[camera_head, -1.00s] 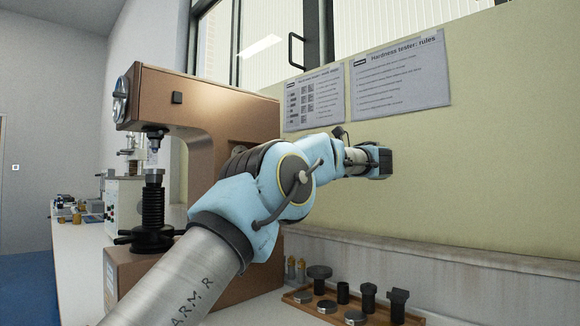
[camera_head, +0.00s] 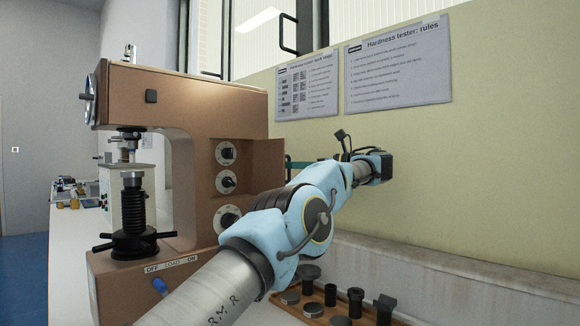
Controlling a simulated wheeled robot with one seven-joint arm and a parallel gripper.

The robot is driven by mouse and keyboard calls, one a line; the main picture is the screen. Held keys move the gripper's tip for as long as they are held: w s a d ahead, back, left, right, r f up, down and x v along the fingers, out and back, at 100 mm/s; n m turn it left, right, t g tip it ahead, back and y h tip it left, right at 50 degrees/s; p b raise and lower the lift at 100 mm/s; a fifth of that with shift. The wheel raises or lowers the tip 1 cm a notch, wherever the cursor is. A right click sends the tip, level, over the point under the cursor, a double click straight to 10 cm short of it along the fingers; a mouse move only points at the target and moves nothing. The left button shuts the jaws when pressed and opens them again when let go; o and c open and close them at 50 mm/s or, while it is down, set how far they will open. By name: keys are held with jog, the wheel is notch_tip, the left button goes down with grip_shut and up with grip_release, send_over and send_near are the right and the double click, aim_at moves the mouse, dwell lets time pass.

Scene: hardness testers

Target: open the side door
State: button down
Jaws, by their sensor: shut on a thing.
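The brown hardness tester (camera_head: 185,90) stands on the bench at left, with several round dials on its side face. Its side door (camera_head: 266,168) is a brown panel standing out from the right end of the machine, at an angle beside the dials. My arm reaches from the bottom past the tester, and its wrist bends at the right near the wall. My gripper (camera_head: 289,165) shows only as a thin dark and teal piece at the door's outer edge. It is shut on the door there; my forearm hides most of it and the exact grip.
A wooden tray (camera_head: 296,307) with several dark and metal parts stands in front, close below my arm. The wall with two posters (camera_head: 398,66) and a ledge lies close behind my wrist. Other instruments stand farther back at left.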

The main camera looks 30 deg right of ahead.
jog(key=shift+w+f, duration=0.15)
dwell(0.3)
jog(key=c, duration=1.3)
grip_release()
jog(key=o, duration=0.4)
jog(key=shift+c, duration=0.2)
jog(key=shift+d, duration=0.1)
jog(key=p+v, duration=1)
jog(key=p, duration=1.1)
jog(key=shift+s+r, duration=0.2)
jog(key=shift+r, duration=0.1)
jog(key=shift+s+d+f+p, duration=0.1)
jog(key=shift+d+f+p, duration=0.15)
jog(key=shift+p, duration=0.3)
